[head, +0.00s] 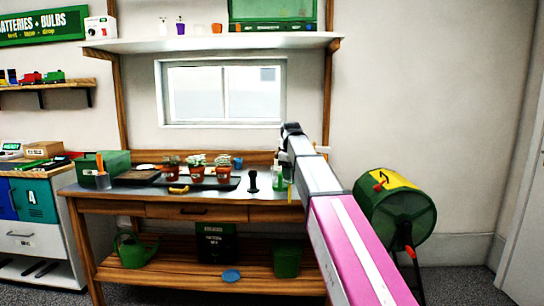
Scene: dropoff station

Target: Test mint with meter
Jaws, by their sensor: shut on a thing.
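Three small terracotta pots with green plants stand in a row on a dark tray (201,184) on the workbench: a left pot (172,172), a middle pot (195,172) and a right pot (223,172). I cannot tell which is the mint. My arm reaches in from the lower right, and my gripper (289,184) is low over the bench's right end, right of the pots. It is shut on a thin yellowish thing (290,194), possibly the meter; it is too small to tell. My arm partly hides this area.
A black upright tool (253,182) and a green bottle (277,178) stand between pots and gripper. A yellow item (178,189) lies at the bench front (220,194). A green box (104,163) stands left, a green drum (400,212) right. A shelf (215,43) hangs above.

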